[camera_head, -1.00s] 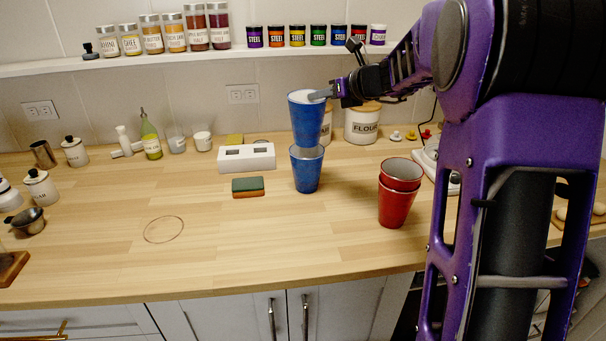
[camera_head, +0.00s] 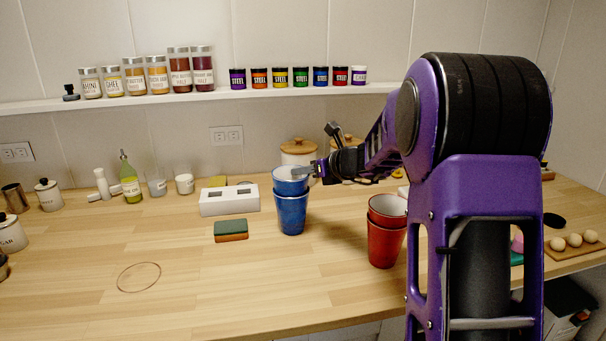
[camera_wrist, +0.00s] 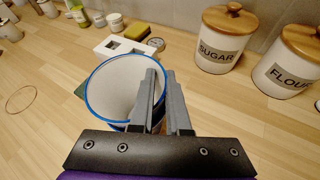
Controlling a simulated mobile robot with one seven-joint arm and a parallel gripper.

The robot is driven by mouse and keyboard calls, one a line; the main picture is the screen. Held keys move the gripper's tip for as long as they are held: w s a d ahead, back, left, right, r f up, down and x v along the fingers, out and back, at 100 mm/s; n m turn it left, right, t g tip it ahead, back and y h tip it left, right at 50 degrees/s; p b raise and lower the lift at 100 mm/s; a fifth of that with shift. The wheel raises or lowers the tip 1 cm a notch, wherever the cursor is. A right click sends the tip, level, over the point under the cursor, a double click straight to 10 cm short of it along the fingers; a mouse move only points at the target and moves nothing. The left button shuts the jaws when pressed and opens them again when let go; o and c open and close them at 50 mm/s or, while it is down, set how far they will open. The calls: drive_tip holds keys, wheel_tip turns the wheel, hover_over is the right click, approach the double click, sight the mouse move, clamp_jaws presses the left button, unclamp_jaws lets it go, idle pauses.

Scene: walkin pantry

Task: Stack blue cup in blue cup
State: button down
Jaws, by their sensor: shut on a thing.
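One blue cup (camera_head: 290,179) sits nested upright inside the other blue cup (camera_head: 291,214), which stands on the wooden counter. Only the upper part of the inner cup shows above the lower cup's rim. My gripper (camera_head: 309,172) is at the right side of the inner cup's rim. In the wrist view my gripper (camera_wrist: 162,88) has its fingers closed on the cup's wall, one finger inside and one outside. The inner cup's white inside and blue rim (camera_wrist: 88,88) show there. The lower cup is mostly hidden in that view.
Stacked red cups (camera_head: 385,245) stand to the right, near my arm. A white box (camera_head: 229,201) and a green-orange sponge (camera_head: 231,231) lie to the left. Canisters (camera_wrist: 222,38) stand behind. The front left counter is clear.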

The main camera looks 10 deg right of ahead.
drive_tip(key=c, duration=0.9)
unclamp_jaws()
drive_tip(key=shift+o, duration=0.2)
drive_tip(key=shift+r, duration=0.1)
drive_tip(key=p+v, duration=0.1)
drive_tip(key=v, duration=1.1)
